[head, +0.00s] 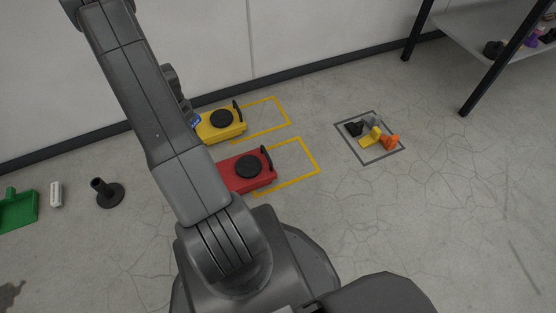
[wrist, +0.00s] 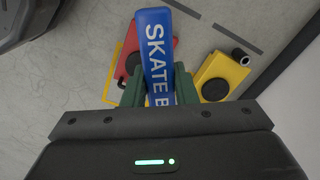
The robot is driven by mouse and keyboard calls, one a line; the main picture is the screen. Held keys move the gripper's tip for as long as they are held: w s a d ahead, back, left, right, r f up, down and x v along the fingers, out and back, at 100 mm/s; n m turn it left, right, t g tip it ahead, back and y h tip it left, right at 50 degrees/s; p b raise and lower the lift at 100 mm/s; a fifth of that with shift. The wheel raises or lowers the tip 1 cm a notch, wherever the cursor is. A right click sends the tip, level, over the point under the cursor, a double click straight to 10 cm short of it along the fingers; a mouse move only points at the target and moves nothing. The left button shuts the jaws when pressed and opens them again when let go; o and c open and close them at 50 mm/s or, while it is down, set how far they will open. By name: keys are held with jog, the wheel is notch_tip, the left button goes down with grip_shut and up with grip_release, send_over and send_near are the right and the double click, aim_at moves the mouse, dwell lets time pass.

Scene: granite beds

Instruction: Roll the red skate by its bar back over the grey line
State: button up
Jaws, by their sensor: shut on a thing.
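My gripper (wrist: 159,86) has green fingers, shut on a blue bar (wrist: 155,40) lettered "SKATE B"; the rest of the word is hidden. The red skate (head: 238,173), with a round black pad and black upright, stands partly behind my arm in the head view. In the wrist view, the red skate (wrist: 168,27) shows partly behind the blue bar. I cannot tell which skate the bar joins. A bit of blue (head: 194,122) shows beside my arm in the head view; the fingers are hidden there. Dark grey line pieces (wrist: 238,39) lie on the floor.
A yellow skate (head: 222,128) stands beside the red one. Yellow floor outlines (head: 313,157) extend right of both. A grey-edged square (head: 393,155) holds small coloured objects. A shelf (head: 480,35) stands at the right, the wall behind. A black stand (head: 107,195) and green tray (head: 18,210) are left.

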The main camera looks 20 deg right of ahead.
jog(key=a, duration=0.8)
jog(key=shift+a, duration=0.2)
dwell(0.5)
jog(key=shift+w+a+r, duration=0.1)
jog(key=a, duration=1)
jog(key=shift+b, duration=0.35)
dwell(0.7)
jog(key=shift+a, duration=0.4)
jog(key=o, duration=2)
